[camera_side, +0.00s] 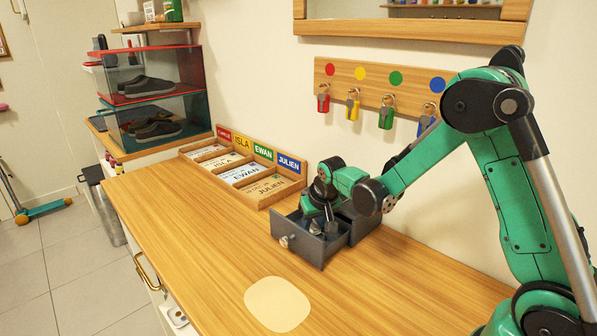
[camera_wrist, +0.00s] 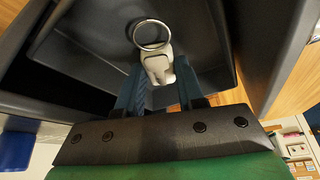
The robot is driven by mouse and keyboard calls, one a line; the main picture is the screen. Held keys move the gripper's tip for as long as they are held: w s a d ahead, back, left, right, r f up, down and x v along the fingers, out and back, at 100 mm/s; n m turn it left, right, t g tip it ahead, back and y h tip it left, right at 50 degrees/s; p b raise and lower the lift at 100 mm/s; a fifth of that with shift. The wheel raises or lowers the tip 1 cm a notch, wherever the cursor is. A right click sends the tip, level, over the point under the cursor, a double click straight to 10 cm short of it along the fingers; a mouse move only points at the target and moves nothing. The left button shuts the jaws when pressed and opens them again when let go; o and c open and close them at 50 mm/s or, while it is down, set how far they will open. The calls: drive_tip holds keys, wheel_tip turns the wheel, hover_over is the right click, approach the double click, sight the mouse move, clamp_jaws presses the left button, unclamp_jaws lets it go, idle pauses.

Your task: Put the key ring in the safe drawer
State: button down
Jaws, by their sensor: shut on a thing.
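The key ring (camera_wrist: 152,36) shows in the wrist view as a metal ring with a pale fob between my fingertips. My gripper (camera_wrist: 160,80) is shut on the fob. In the side view my gripper (camera_side: 322,222) points down into the open grey safe drawer (camera_side: 318,253), and a small pale bit of the key ring shows at its tips. The drawer's dark interior (camera_wrist: 95,45) lies around and beneath the ring in the wrist view. I cannot tell whether the ring touches the drawer floor.
A wooden letter tray (camera_side: 262,200) with named slots stands left of the drawer.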

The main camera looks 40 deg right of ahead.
drive_tip(key=c, duration=0.8)
unclamp_jaws()
drive_tip(key=shift+f, duration=0.1)
drive_tip(key=v, duration=1.2)
drive_tip(key=s+a+n+t, duration=0.1)
drive_tip(key=s+a, duration=0.1)
drive_tip(key=s, duration=0.1)
drive_tip(key=s+a+n+t+y, duration=0.1)
drive_tip(key=s+a+n, duration=0.1)
drive_tip(key=s+a, duration=0.1)
drive_tip(key=s+a+r+n+t, duration=0.1)
drive_tip(key=s+a, duration=0.1)
drive_tip(key=s, duration=0.1)
drive_tip(key=shift+a+y, duration=0.35)
drive_tip(key=shift+y, duration=0.05)
